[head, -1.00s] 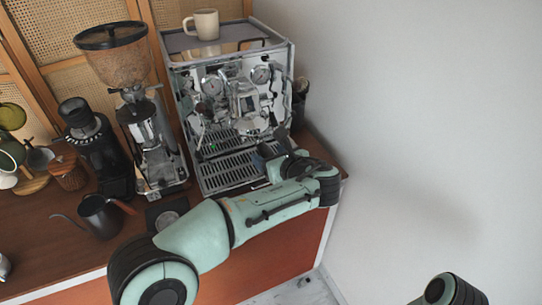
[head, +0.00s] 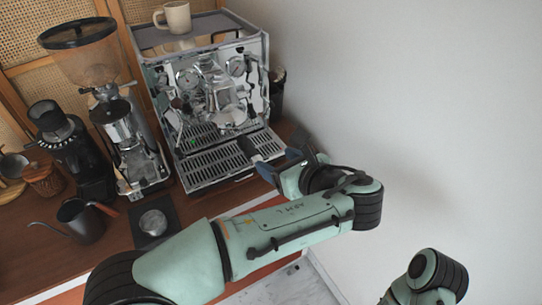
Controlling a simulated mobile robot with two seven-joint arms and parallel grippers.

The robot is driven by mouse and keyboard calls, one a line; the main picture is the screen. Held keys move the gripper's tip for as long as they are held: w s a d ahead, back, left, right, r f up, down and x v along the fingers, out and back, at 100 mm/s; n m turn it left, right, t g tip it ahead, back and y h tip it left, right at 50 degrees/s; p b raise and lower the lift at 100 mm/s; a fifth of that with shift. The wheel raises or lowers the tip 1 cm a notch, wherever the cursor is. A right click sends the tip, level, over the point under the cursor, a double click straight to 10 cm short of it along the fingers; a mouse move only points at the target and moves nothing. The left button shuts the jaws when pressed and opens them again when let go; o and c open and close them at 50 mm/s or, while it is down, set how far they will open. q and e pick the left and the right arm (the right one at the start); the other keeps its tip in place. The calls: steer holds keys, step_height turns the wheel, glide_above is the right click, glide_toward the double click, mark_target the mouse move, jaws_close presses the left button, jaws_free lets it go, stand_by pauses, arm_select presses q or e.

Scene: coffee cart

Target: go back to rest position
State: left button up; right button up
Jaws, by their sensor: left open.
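My left arm comes in from the bottom left and reaches across the front of the espresso machine (head: 208,160). My left gripper (head: 272,166) is at the machine's front right corner, beside its drip tray. It is open, and its fingers are small and partly hidden by the wrist. I see no object held between the fingers. Of my right arm only a piece shows at the bottom right, and its gripper is out of view.
A coffee grinder (head: 130,150), a smaller black grinder (head: 70,150) and a dark kettle (head: 80,222) stand left of the machine. A beige cup (head: 177,17) sits on top of it. A white wall (head: 430,110) closes the right side.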

arm_select(q)
steer(key=shift+s, duration=0.1)
stand_by(0.4)
steer(key=s+a+f+n+g+h, duration=0.1)
steer(key=s+f+n+g+h, duration=0.15)
steer(key=f, duration=0.95)
steer(key=s+a+f+n+g+h, duration=0.1)
steer(key=f+g, duration=0.3)
steer(key=f, duration=0.8)
steer(key=s+a+f+n+g+h, duration=0.1)
steer(key=s+f+n+g+h, duration=0.15)
steer(key=f, duration=0.95)
steer(key=s+a+f+n+g+h, duration=0.1)
steer(key=s+a+f+n+h, duration=0.2)
steer(key=s+f+n, duration=0.7)
steer(key=s+a+f+n+g+h, duration=0.1)
steer(key=s+a+f+n, duration=0.4)
steer(key=s+f+n, duration=0.5)
steer(key=s+n+h, duration=0.1)
steer(key=s+n, duration=0.1)
steer(key=n, duration=0.4)
steer(key=shift+s+f+h, duration=0.25)
steer(key=shift+s+h, duration=0.1)
steer(key=shift+h, duration=0.05)
